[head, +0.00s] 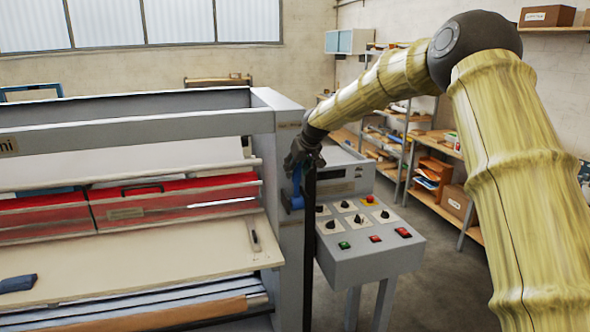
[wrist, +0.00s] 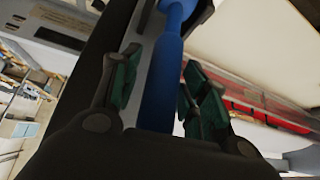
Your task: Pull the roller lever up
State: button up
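The roller lever is a blue handle (head: 297,196) on the right end of the laminator (head: 262,98). In the head view it hangs beside a dark upright post, its upper part hidden by my gripper (head: 303,158). In the wrist view the blue lever (wrist: 160,95) runs lengthwise between the two green-padded fingers of my gripper (wrist: 163,72). The fingers are apart, one on each side of the lever. A gap shows on the left side; the right finger looks close to the lever, and I cannot tell whether it touches.
A grey control panel (head: 372,262) with knobs and red and green buttons stands just right of the lever. Red covers (head: 175,200) and a pale feed table (head: 150,255) lie left. Shelves (head: 440,190) line the right wall, with open floor before them.

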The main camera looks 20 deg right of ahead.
jog(key=shift+a, duration=0.1)
jog(key=v, duration=1.2)
jog(key=shift+f, duration=0.1)
dwell(0.4)
